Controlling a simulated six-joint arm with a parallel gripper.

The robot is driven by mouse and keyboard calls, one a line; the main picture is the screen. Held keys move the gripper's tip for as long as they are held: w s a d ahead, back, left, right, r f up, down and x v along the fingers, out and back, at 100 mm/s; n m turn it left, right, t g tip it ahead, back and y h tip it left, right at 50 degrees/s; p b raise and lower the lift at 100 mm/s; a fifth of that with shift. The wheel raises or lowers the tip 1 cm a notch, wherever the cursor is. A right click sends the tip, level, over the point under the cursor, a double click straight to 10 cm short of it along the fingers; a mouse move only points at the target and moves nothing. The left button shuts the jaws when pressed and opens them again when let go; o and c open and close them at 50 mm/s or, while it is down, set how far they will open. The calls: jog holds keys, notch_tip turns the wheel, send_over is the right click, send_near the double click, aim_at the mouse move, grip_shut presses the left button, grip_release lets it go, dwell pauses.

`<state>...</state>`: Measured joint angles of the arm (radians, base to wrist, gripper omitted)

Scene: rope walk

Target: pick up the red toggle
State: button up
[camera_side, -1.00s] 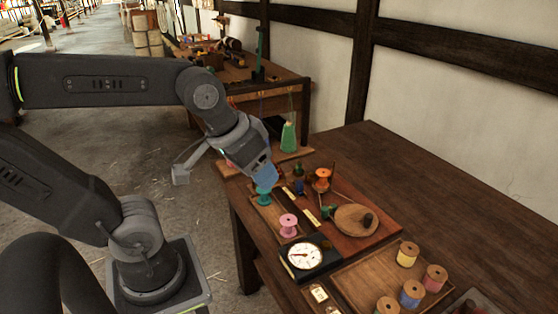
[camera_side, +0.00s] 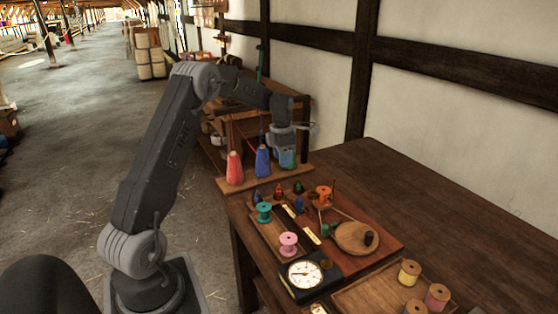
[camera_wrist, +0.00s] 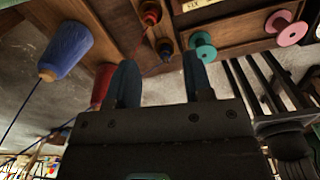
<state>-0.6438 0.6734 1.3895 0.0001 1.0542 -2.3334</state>
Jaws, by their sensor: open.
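The red toggle (camera_side: 278,191) is a small peg on the wooden board, between a blue toggle (camera_side: 258,196) and a green toggle (camera_side: 298,187). In the wrist view the red toggle (camera_wrist: 150,14) shows at the top edge, partly cut off. My gripper (camera_side: 288,160) is above and behind the board, in front of the green cone, which it largely hides. In the wrist view its two blue fingers (camera_wrist: 160,80) are spread apart with nothing between them. The toggle lies beyond the fingertips, apart from them.
A red cone (camera_side: 234,168) and a blue cone (camera_side: 262,161) stand on a ledge beside my gripper. The table's right side (camera_side: 440,210) is bare.

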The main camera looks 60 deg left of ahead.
aim_at(279, 187)
jog(key=shift+n, duration=0.9)
jog(key=f, duration=0.4)
jog(key=a+f, duration=0.1)
jog(key=f, duration=0.3)
jog(key=a+f, duration=0.1)
jog(key=f, duration=0.4)
jog(key=shift+f, duration=0.1)
jog(key=c, duration=0.7)
jog(key=shift+r, duration=4.05)
